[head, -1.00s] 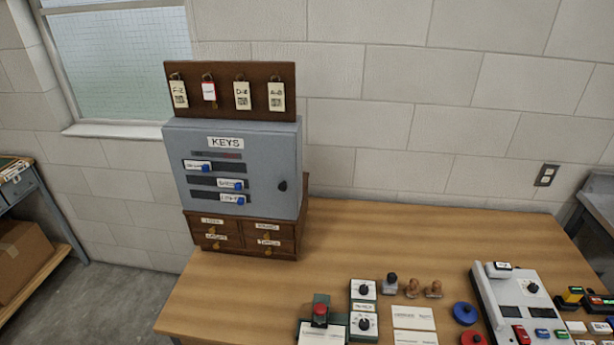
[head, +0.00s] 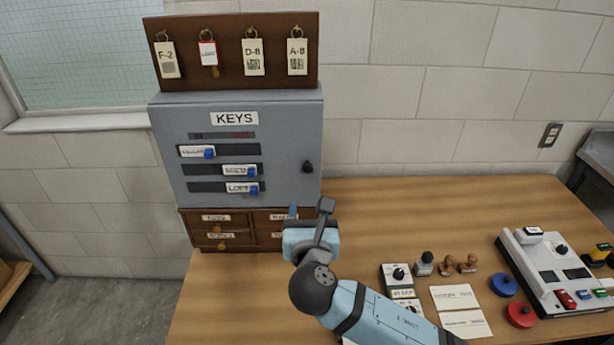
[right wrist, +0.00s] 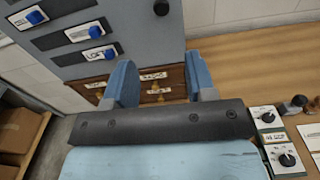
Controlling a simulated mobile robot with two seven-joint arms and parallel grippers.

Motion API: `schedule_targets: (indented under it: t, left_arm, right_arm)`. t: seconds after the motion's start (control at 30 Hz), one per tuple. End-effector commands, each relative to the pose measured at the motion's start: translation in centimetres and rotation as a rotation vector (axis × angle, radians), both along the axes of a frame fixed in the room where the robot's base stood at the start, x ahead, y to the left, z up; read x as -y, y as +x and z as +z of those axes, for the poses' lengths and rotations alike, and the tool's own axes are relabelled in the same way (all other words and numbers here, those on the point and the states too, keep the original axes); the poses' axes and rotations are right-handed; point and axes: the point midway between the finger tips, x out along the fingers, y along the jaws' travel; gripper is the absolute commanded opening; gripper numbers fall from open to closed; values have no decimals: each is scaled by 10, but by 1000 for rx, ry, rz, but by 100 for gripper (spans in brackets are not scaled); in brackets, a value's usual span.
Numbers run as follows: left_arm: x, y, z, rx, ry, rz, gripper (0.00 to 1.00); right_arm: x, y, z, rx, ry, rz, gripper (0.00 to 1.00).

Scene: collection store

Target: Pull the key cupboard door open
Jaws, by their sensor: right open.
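The key cupboard (head: 235,140) is a grey metal box labelled KEYS, standing on a small wooden drawer unit. Its door is shut, with a dark round knob (head: 308,167) on the right side and several slots with blue sliders. My right gripper (head: 308,208) is in front of the drawer unit, below the knob and apart from it. In the right wrist view its two blue fingers (right wrist: 160,82) are spread with nothing between them, and the knob shows above them (right wrist: 161,7). My left gripper does not show.
A board with hanging key tags (head: 232,50) stands on top of the cupboard. The drawer unit (head: 222,231) has brass knobs. Stamps, cards, coloured discs and a grey control box (head: 550,270) lie on the right of the table (head: 440,215). The table right of the cupboard is clear.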

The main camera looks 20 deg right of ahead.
Motion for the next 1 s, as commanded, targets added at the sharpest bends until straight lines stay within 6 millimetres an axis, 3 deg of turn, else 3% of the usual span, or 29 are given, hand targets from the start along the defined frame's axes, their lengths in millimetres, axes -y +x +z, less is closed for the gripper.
schedule_targets:
  t: [0.17, 0.7, 1.0]
  left_arm:
    - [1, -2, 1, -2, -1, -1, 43]
    - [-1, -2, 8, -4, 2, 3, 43]
    - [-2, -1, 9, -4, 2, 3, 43]
  right_arm:
    - [4, 13, 7, 10, -51, -13, 51]
    - [33, 113, 6, 7, -44, -12, 51]
    - [39, 133, 5, 7, -44, -11, 51]
